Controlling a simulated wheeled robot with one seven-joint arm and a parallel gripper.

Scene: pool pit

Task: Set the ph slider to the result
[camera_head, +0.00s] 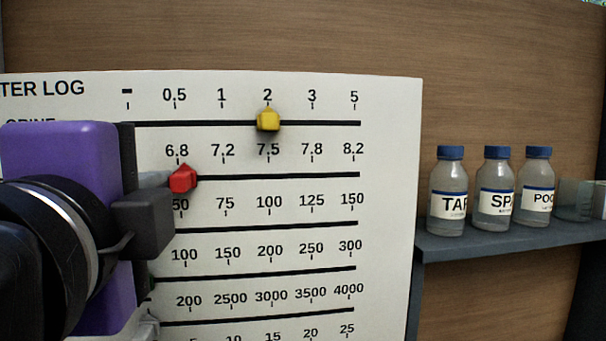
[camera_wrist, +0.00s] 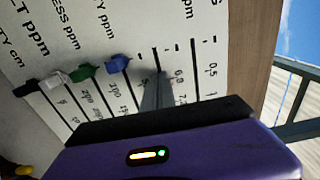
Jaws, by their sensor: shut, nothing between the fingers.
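The white log board (camera_head: 390,230) fills the left of the head view, with several horizontal slots under printed scales. The red slider (camera_head: 183,178) sits on the second slot, just right of the 6.8 mark on the scale 6.8 to 8.2. My gripper (camera_head: 158,180) is shut and empty at the left of the red slider. Its tip is close against the slider's left side; I cannot tell whether they touch. In the wrist view the narrow grey fingers (camera_wrist: 152,92) point at the board, and the red slider does not show there.
A yellow slider (camera_head: 268,120) sits at 2 on the slot above. Blue (camera_wrist: 118,64), green (camera_wrist: 82,73) and white (camera_wrist: 53,80) sliders show in the wrist view. Several blue-capped bottles, including one labelled TAP (camera_head: 449,195), stand on a shelf (camera_head: 480,244) at right.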

